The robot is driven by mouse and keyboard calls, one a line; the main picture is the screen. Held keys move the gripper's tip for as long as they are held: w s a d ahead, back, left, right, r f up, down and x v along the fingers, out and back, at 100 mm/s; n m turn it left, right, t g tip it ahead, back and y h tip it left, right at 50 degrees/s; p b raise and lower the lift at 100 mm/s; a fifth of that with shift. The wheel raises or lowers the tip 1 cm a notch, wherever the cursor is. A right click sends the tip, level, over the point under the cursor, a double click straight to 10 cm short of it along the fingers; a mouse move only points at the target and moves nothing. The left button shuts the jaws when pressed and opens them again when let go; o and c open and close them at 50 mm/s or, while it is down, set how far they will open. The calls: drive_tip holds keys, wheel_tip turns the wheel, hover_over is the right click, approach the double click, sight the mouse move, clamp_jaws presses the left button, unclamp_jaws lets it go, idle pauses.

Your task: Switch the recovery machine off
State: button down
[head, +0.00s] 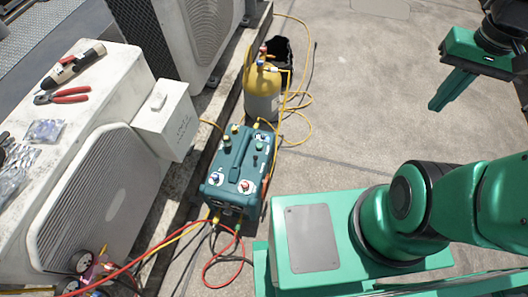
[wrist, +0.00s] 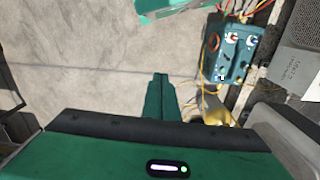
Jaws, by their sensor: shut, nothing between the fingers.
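The recovery machine (head: 240,172) is a teal box on the ground between the condensers and my base. Its top has several knobs, small gauges and fittings, and hoses join it at both ends. Which control is its power switch is too small to tell. It also shows at the upper right of the wrist view (wrist: 232,50). My gripper (head: 437,104) is up at the right of the head view, well apart from the machine. Its green fingers (wrist: 160,82) are shut together and hold nothing.
A yellow and grey cylinder (head: 262,98) stands beyond the machine, with yellow hoses around it. Red, yellow and black hoses (head: 215,265) run along the ground at the near end. A condenser (head: 85,190) carrying red-handled pliers (head: 62,95) stands left. The concrete (head: 370,90) at right is clear.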

sight(255, 161)
drive_tip(key=w+a+f+n+y, duration=0.1)
drive_tip(key=w+a+f+n, duration=0.3)
drive_tip(key=w+f, duration=0.7)
drive_tip(key=w+a+f+n+y, duration=0.1)
drive_tip(key=w+a+f+n, duration=0.35)
drive_tip(key=w+f, duration=0.65)
drive_tip(key=a+f+n+y, duration=0.1)
drive_tip(key=a+f, duration=0.5)
drive_tip(key=f, duration=0.4)
drive_tip(key=w+a+f+n+y, duration=0.1)
drive_tip(key=a+f+n+y, duration=0.1)
drive_tip(key=a+f, duration=0.4)
drive_tip(key=w+a+f+n+y, duration=0.1)
drive_tip(key=a+f, duration=0.5)
drive_tip(key=f, duration=0.8)
drive_tip(key=shift+w+n+y, duration=0.25)
drive_tip(key=shift+n+y, duration=0.2)
drive_tip(key=shift+y, duration=0.25)
drive_tip(key=x, duration=0.3)
drive_tip(key=s+a+x, duration=0.1)
drive_tip(key=x, duration=0.3)
drive_tip(key=r+x, duration=0.1)
drive_tip(key=x, duration=0.3)
drive_tip(key=shift+s+a, duration=0.2)
drive_tip(key=shift+a, duration=0.05)
drive_tip(key=shift+s+a+r, duration=0.15)
drive_tip(key=shift+s+a, duration=0.2)
drive_tip(key=shift+a, duration=0.15)
